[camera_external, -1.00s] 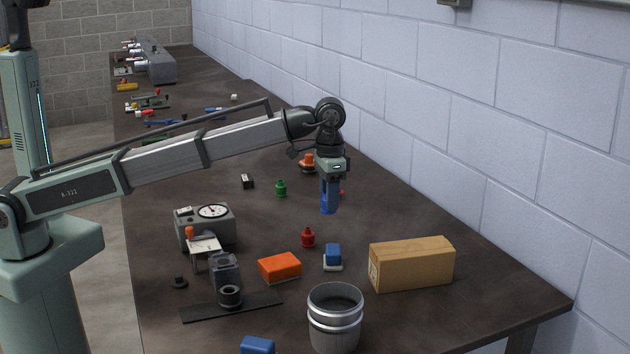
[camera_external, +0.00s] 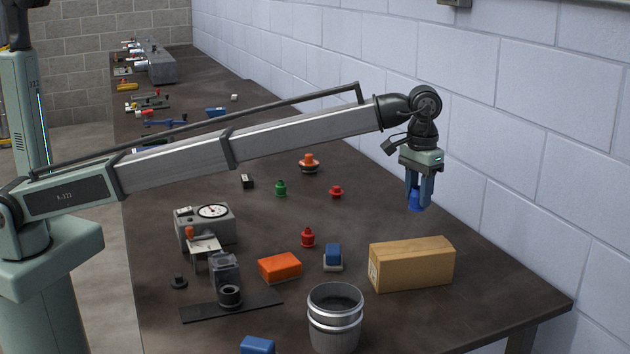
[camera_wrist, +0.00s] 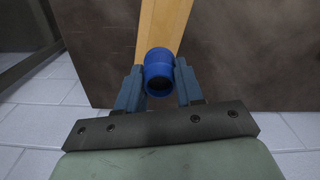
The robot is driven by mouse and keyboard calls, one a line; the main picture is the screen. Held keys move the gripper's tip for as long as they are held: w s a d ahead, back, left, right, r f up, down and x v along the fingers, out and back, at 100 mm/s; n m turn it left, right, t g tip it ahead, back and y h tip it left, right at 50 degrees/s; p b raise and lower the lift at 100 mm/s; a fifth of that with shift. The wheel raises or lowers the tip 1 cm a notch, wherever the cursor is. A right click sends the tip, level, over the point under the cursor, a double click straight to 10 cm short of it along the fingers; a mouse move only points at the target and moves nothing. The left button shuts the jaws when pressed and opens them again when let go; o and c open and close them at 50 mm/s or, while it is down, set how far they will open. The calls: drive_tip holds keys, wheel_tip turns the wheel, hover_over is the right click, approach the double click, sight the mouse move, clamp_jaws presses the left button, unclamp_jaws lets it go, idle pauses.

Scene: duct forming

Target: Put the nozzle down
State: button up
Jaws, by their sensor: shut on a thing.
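The nozzle (camera_external: 415,201) is a small blue hollow piece. My gripper (camera_external: 418,195) is shut on it and holds it in the air, near the wall side of the table in the external view. In the wrist view the blue nozzle (camera_wrist: 159,72) sits between the two fingers of my gripper (camera_wrist: 160,88), with its dark round opening facing the camera. A gap to the dark table (camera_external: 400,220) appears below it, though its exact height is hard to tell.
A wooden block (camera_external: 412,264) lies in front of the gripper and also shows in the wrist view (camera_wrist: 165,22). A metal bucket (camera_external: 335,318), an orange block (camera_external: 280,268), and red (camera_external: 308,238) and green (camera_external: 281,188) pieces stand further left. The pale wall (camera_external: 500,110) is close on the right.

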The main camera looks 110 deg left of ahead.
wheel_tip(320, 180, down, 10)
drive_tip(key=shift+r, duration=0.1)
idle(0.4)
drive_tip(key=o, duration=1)
wheel_tip(320, 180, up, 12)
drive_tip(key=shift+r, duration=0.1)
idle(0.3)
